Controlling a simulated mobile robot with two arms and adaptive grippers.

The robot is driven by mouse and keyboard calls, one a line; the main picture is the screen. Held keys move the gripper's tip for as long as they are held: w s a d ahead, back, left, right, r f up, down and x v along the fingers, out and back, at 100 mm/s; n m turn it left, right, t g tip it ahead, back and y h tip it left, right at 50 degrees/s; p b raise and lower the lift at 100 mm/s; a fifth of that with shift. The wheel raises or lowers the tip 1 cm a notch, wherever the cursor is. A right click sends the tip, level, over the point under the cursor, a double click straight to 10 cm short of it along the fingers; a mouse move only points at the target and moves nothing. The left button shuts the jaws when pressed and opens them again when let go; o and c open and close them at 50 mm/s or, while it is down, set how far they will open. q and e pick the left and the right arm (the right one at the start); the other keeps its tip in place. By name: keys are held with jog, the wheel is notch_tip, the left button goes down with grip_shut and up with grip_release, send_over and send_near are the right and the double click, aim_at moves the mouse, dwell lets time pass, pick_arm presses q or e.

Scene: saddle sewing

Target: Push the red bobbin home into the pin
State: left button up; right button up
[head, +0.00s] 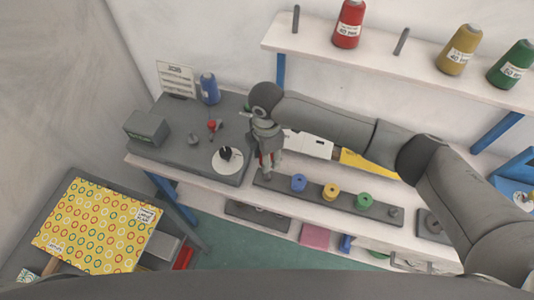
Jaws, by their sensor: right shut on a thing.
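A dark rail (316,201) on the workbench carries a blue bobbin (299,182), a yellow bobbin (330,191) and a green bobbin (364,200) in a row. My right gripper (267,168) points down over the rail's left end, left of the blue bobbin. It is shut on the red bobbin (264,160), of which only a small red part shows between the fingers. The pin under it is hidden by the gripper, and I cannot tell how far the bobbin sits on it. My left gripper is not in view.
A dark mat (160,150) on the left holds a blue spool (209,88), a grey-green box (146,128), a small red-topped piece (212,125) and a white disc (227,168). A shelf (400,55) with large thread cones stands behind my right arm. A patterned yellow board (95,225) lies lower left.

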jog(key=shift+r+p, duration=0.1)
jog(key=shift+p, duration=0.25)
jog(key=shift+f+b, duration=1)
jog(key=shift+f, duration=0.85)
jog(key=shift+f+b, duration=0.4)
jog(key=shift+f, duration=0.35)
jog(key=shift+p, duration=0.85)
jog(key=shift+f+b, duration=1.2)
jog(key=shift+f, duration=0.8)
